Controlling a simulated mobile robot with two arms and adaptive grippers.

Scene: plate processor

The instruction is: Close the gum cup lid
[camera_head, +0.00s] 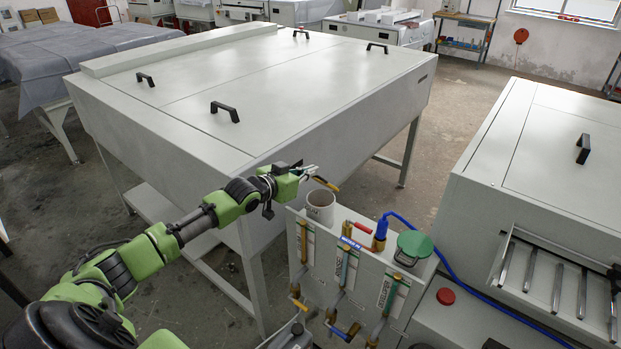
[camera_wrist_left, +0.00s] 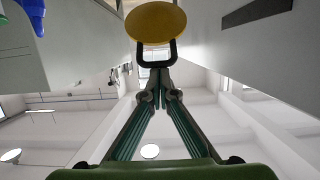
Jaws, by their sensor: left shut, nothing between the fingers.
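A pale grey cup (camera_head: 320,207) stands on the front-left part of the processor panel, with its mouth open. A yellow lid (camera_head: 326,184) shows edge-on just above the cup, raised off its mouth. My left gripper (camera_head: 310,171) is shut and empty, just above and left of the lid. In the left wrist view the yellow lid (camera_wrist_left: 156,22) is a round disc beyond the shut fingertips (camera_wrist_left: 158,74). A dark loop shows between lid and fingertips; I cannot tell whether they touch. My right gripper is not in view.
A green lid (camera_head: 414,244) covers another cup at right. A blue fitting with a hose (camera_head: 381,229) and a red-handled valve (camera_head: 357,226) stand between. A large grey cabinet (camera_head: 270,85) with black handles lies behind my left arm. A red button (camera_head: 446,296) is at lower right.

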